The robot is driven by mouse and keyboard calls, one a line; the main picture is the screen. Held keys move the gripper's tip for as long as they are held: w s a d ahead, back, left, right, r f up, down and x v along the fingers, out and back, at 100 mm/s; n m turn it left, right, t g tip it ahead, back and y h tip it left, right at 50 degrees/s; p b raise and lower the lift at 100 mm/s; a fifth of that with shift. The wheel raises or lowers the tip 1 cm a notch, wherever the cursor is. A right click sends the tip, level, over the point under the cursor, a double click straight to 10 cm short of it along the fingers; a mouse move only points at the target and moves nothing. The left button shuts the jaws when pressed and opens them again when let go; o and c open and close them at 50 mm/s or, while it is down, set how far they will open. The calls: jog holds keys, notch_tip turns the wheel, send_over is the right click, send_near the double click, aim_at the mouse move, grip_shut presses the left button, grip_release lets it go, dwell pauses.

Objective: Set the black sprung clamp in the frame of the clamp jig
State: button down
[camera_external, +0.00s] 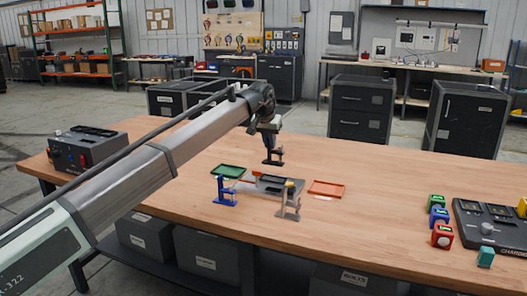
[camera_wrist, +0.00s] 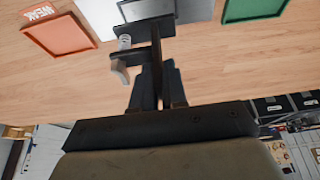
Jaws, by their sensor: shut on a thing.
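My gripper (camera_external: 268,137) is shut on the black sprung clamp (camera_external: 273,157) and holds it in the air above the table, behind the jig. In the wrist view the fingers (camera_wrist: 158,88) close on the dark clamp (camera_wrist: 156,45), partly hiding it. A dark grey flat fixture (camera_external: 272,184), apparently the clamp jig, lies on the table below; its grey-white surface shows at the top of the wrist view (camera_wrist: 148,9). A blue clamp (camera_external: 225,194) stands at its left and a grey clamp (camera_external: 290,203) at its front right. The jig's frame is not clear.
A green tray (camera_external: 228,171) lies left of the jig, an orange tray (camera_external: 327,189) right. A charger (camera_external: 492,226) with several coloured blocks (camera_external: 440,218) stands at far right. A grey control box (camera_external: 88,148) sits at far left. The table's middle right is clear.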

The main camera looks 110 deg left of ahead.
aim_at(270, 156)
jog(key=shift+s+a+f, duration=0.1)
jog(key=shift+s+a, duration=0.05)
jog(key=shift+a, duration=0.55)
jog(key=shift+f, duration=1.7)
jog(key=shift+f, duration=1.55)
jog(key=c, duration=0.7)
grip_release()
jog(key=shift+r, duration=0.15)
jog(key=shift+r, duration=4.4)
